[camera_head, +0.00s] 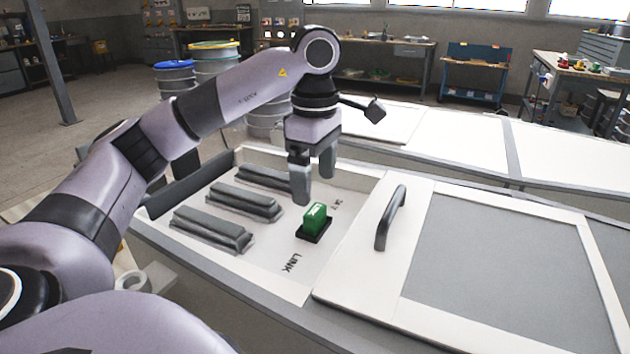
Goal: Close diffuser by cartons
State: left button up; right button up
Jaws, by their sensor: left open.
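My left gripper (314,186) is open and empty, pointing down over a white panel (277,262), just above and behind a green switch (316,217) on a black base. The fingers look apart from the switch. Three grey slatted bars, the front one (212,228) among them, lie side by side on the panel to the left. To the right is a white framed cover (420,210) with a grey inset and a dark upright handle (391,217). Which part is the diffuser is not clear. No cartons can be made out. My right gripper is not in view.
White bench tops (465,142) stretch behind the panel. Drums, one with a blue lid (174,66), stand at the back left. Workbenches with tools line the far wall, and a steel post (50,62) stands at the left. The floor at left is clear.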

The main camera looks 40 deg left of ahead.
aim_at(458, 270)
jog(key=k, duration=1)
